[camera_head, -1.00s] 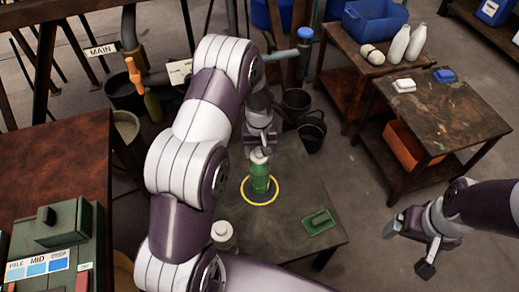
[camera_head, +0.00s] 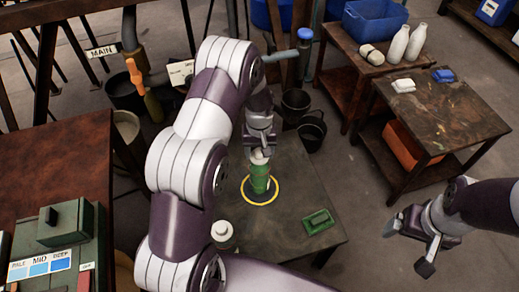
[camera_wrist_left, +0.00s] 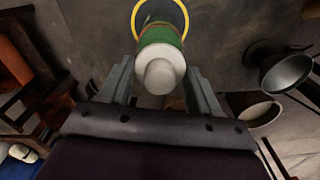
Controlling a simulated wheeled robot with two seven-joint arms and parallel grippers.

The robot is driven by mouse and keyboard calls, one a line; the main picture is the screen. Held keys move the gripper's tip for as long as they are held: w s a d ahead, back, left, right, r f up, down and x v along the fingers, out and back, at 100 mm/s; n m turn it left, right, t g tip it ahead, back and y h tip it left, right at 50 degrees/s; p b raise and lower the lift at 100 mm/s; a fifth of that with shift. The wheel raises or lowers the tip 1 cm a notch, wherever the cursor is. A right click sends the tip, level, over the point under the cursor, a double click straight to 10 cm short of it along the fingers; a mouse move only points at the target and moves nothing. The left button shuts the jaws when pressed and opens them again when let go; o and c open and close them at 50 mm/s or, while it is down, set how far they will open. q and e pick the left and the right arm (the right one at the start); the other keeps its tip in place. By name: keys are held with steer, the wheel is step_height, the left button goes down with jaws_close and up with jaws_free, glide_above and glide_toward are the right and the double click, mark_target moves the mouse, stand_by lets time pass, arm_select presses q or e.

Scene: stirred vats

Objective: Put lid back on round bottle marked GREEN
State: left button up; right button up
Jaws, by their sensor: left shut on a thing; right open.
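A round green bottle (camera_head: 259,184) stands upright inside a yellow ring (camera_head: 246,196) on the dark table. My left gripper (camera_head: 260,150) is right above it, pointing down, and is shut on a white lid (camera_head: 259,157) at the bottle's top. In the left wrist view the white lid (camera_wrist_left: 160,76) is between the two fingers, with the green bottle (camera_wrist_left: 160,36) directly beyond it. I cannot tell whether the lid is seated on the neck. My right gripper (camera_head: 412,243) is open and empty, over the floor at the right.
A green block-like item (camera_head: 318,221) lies at the table's right front. A white-capped container (camera_head: 222,233) stands at the left front, close to my left arm. Dark buckets (camera_head: 311,130) stand behind the table. A side table (camera_head: 445,115) at right holds white and blue items.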

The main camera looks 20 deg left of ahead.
stand_by(0.6)
arm_select(q)
steer(key=o, duration=1.2)
steer(key=shift+o, duration=0.2)
step_height(320, 180, up, 7)
steer(key=p, duration=0.6)
steer(key=shift+p, duration=0.35)
steer(key=shift+c, duration=0.3)
